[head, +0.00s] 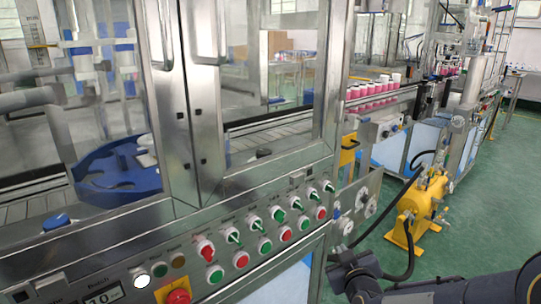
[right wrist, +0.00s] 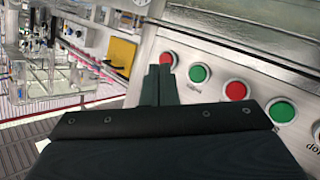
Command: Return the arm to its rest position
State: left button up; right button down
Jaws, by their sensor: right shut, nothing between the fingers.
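My right arm (head: 365,280) comes in at the lower right of the head view, dark, in front of the right end of the control panel (head: 130,262). In the right wrist view my right gripper (right wrist: 158,80) has its two dark fingers together, with nothing between them. The fingers point toward the panel face, near a red button (right wrist: 168,59) and a green button (right wrist: 199,73). I cannot tell whether the tips touch the panel. My left gripper is in neither view.
The steel machine cabinet with glass doors (head: 185,100) fills the left and middle. A blue star wheel (head: 110,180) sits inside. Pink cans (head: 370,90) stand on a conveyor behind. A yellow cylinder (head: 425,195) stands on the green floor (head: 500,190), which is open at right.

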jog(key=s+m+g+y, duration=0.5)
jog(key=s+g, duration=0.4)
jog(key=s, duration=2)
notch_tip(320, 180, up, 21)
jog(key=s+m+p, duration=0.1)
jog(key=p, duration=2)
jog(key=shift+d+f+h, duration=0.2)
jog(key=shift+d+h, duration=0.05)
jog(key=shift+h, duration=0.05)
jog(key=shift+s, duration=0.1)
